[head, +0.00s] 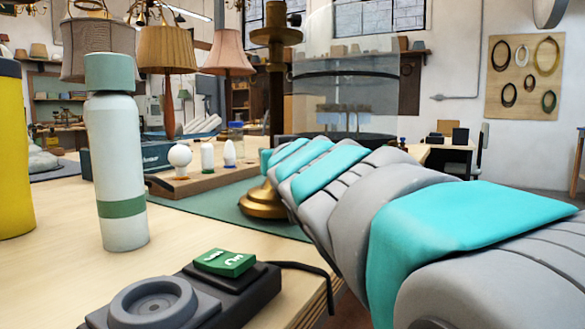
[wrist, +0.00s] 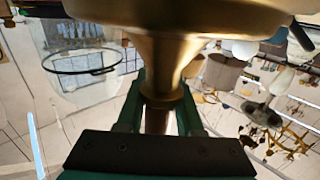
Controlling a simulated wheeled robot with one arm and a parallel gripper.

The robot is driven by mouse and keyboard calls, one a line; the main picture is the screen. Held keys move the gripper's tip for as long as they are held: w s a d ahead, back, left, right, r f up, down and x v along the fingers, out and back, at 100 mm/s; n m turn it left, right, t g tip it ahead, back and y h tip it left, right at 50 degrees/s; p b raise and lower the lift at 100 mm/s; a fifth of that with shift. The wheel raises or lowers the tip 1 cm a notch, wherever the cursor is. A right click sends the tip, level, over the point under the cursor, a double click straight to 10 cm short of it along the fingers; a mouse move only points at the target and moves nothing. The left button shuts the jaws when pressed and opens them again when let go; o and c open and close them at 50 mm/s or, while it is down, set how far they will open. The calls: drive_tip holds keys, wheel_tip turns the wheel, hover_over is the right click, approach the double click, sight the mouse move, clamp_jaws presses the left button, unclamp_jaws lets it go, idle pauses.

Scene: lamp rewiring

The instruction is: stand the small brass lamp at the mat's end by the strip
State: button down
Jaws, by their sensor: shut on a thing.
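The brass lamp (head: 277,85) stands upright behind my arm in the head view, its round base (head: 262,203) over the green mat (head: 228,208). I cannot tell whether the base touches the mat. My gripper is mostly hidden behind my arm there. In the wrist view, which is upside down, my gripper (wrist: 162,108) has a finger on each side of the lamp's brass stem (wrist: 168,75) and is shut on it. The wide base (wrist: 200,18) fills the top of that view.
A white-green bottle (head: 120,165) and a yellow container (head: 12,150) stand at the left. A black device (head: 190,300) with a green switch (head: 225,262) sits at the front edge. A wooden board (head: 205,180) holds bulbs. A clear glass cylinder (head: 345,95) stands behind the lamp.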

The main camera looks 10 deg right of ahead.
drive_tip(key=shift+f, duration=0.15)
drive_tip(key=shift+c, duration=2.4)
unclamp_jaws()
drive_tip(key=shift+f, duration=0.1)
drive_tip(key=shift+s, duration=0.15)
